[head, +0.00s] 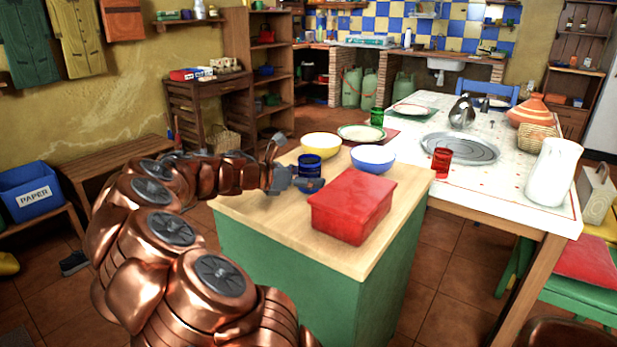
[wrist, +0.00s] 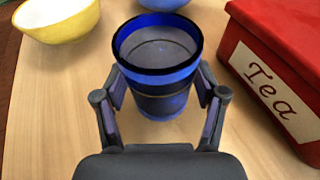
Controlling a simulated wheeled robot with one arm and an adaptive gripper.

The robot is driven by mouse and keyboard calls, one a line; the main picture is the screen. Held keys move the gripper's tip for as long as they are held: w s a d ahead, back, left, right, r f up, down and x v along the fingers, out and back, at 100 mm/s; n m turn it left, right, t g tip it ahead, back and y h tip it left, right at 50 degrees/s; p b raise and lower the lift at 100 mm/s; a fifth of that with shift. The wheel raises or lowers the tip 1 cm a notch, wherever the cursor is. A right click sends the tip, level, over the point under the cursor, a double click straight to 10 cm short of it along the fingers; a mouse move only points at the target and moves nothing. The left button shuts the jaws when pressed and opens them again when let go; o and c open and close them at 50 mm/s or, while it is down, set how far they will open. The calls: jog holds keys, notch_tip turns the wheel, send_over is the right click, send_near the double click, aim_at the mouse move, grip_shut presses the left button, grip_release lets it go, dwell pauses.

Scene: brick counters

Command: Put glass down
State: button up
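A blue glass (head: 309,166) stands upright at the back left of the wooden top of the green counter (head: 262,213). In the wrist view the glass (wrist: 157,70) is between the two fingers of my gripper (wrist: 160,98), with a finger at each side of it. My gripper (head: 296,181) comes in from the left in the head view. The fingers look closed against the glass's sides. The glass's base appears at or very near the wood; I cannot tell if it touches.
A red tea box (head: 350,207) stands right of the glass. A yellow bowl (head: 321,146) and a blue-and-white bowl (head: 373,159) stand behind it. A white table (head: 508,175) with a red glass (head: 441,162) is beyond. Bare wood lies left of the tea box.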

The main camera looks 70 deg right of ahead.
jog(key=shift+o, duration=0.4)
jog(key=shift+w+a+r, duration=0.2)
jog(key=p+v, duration=0.2)
jog(key=v, duration=0.9)
jog(key=shift+w+a, duration=0.15)
jog(key=shift+a, duration=0.05)
jog(key=s+a+f+m+t+y, duration=0.1)
jog(key=s+a+f+m+y, duration=0.2)
jog(key=a, duration=1.1)
jog(key=s+a+f+m+t+y, duration=0.2)
jog(key=s+a+f+m+y, duration=0.2)
jog(key=a, duration=1.1)
jog(key=s+a+f+m+t+y, duration=0.2)
jog(key=s+a+f+m+y, duration=0.2)
jog(key=a, duration=1)
notch_tip(320, 180, down, 3)
jog(key=shift+s+a+f+y, duration=0.25)
jog(key=shift+s+y, duration=0.25)
jog(key=shift+s, duration=0.5)
jog(key=shift+c, duration=0.4)
